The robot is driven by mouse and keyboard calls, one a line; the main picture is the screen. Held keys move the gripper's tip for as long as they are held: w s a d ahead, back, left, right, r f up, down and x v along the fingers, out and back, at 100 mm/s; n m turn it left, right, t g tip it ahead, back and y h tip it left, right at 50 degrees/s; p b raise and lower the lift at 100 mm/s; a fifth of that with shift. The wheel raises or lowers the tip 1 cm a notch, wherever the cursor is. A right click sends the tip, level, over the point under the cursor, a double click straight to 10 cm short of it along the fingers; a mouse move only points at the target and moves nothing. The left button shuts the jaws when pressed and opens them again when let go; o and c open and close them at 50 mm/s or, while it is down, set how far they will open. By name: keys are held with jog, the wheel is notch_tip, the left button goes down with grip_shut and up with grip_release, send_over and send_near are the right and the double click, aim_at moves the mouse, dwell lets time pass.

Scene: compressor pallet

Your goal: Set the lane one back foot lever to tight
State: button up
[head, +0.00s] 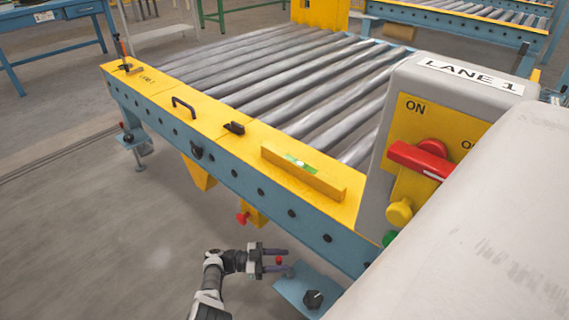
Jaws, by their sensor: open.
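The lane one roller conveyor (165,100) has a yellow and blue side frame. At its near end a blue foot plate (306,285) carries a black knob (314,299). A small red knob (279,260), apparently on this foot's lever, shows at my gripper (278,259). My gripper is open, with its two dark fingers pointing right and the red knob between or just behind them; contact cannot be told. The far-end foot (135,141) has a black knob and a small red tip. I cannot tell which foot counts as back, nor the lever settings.
The grey LANE 1 switch box (470,75), with a red handle (420,160), stands at right. A large pale surface (480,230) fills the lower right. A yellow bracket (254,213) with a red knob hangs under the frame. The floor at left is clear.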

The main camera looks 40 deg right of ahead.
jog(key=b+v, duration=0.5)
jog(key=v, duration=0.7)
jog(key=shift+w, duration=0.15)
